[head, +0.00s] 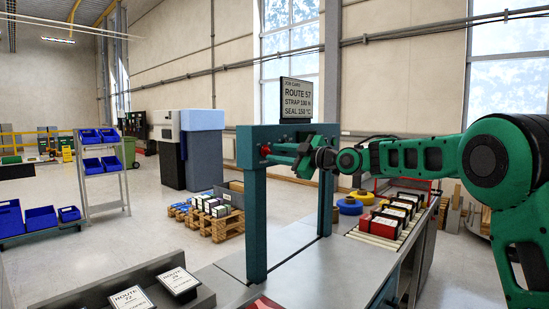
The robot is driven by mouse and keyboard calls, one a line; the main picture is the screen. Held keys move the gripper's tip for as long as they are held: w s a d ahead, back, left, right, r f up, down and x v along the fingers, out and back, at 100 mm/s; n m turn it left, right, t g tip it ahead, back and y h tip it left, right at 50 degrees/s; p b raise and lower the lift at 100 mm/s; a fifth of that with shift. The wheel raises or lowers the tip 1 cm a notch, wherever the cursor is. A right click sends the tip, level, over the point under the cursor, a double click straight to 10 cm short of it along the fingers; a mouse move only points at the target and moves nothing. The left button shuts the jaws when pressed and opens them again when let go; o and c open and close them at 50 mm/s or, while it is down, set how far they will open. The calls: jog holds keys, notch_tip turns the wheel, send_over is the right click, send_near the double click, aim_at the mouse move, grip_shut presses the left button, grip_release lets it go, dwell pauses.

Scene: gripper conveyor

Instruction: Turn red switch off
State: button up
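A teal frame (256,220) stands over a grey metal table. Its crossbar carries a small red switch (265,151) near its left end; whether it is on or off is too small to tell. My green arm reaches in from the right edge, and my gripper (303,154) is at the crossbar, just right of the red switch. The gripper's fingers are small and overlap the teal frame, so I cannot tell if they are open or touch anything. A job card sign (297,100) reading "ROUTE 57, STRAP 190 N, SEAL 150 °C" stands on top of the frame.
Boxes (386,226) sit on a roller conveyor right of the frame. Two route cards (180,281) stand on a dark rack in front. A pallet (214,226) with goods, a shelf of blue bins (92,164) and cabinets (200,150) are farther back. Floor at left is mostly clear.

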jog(key=v, duration=0.8)
jog(key=shift+s+d, duration=0.15)
jog(key=shift+d, duration=0.1)
jog(key=shift+f, duration=0.1)
jog(key=s+d+f+m+h, duration=0.3)
jog(key=s+d+f, duration=0.15)
jog(key=d, duration=0.25)
jog(key=s+d+f+m+g+h, duration=0.1)
jog(key=s+d+f+m+h, duration=0.25)
jog(key=d+f, duration=0.35)
jog(key=s+d+f+m+h, duration=0.3)
jog(key=d+f+m+h, duration=0.1)
jog(key=d, duration=0.4)
jog(key=s+d+f+m+g+h, duration=0.2)
jog(key=s+d+f+m, duration=0.15)
jog(key=s+d, duration=0.35)
jog(key=s+d+f+m+g+h, duration=0.1)
jog(key=s+d+f+m+g, duration=0.15)
jog(key=s+d+f, duration=0.45)
jog(key=s+f+m+g, duration=0.2)
jog(key=s+m, duration=0.1)
jog(key=s, duration=0.6)
jog(key=s+d+f+m+g, duration=0.1)
jog(key=s+f+m, duration=0.1)
jog(key=s, duration=0.7)
jog(key=s+d+f+m+g, duration=0.1)
jog(key=s+m, duration=0.3)
jog(key=s, duration=0.6)
jog(key=shift+f+g, duration=0.6)
jog(key=shift+g, duration=0.25)
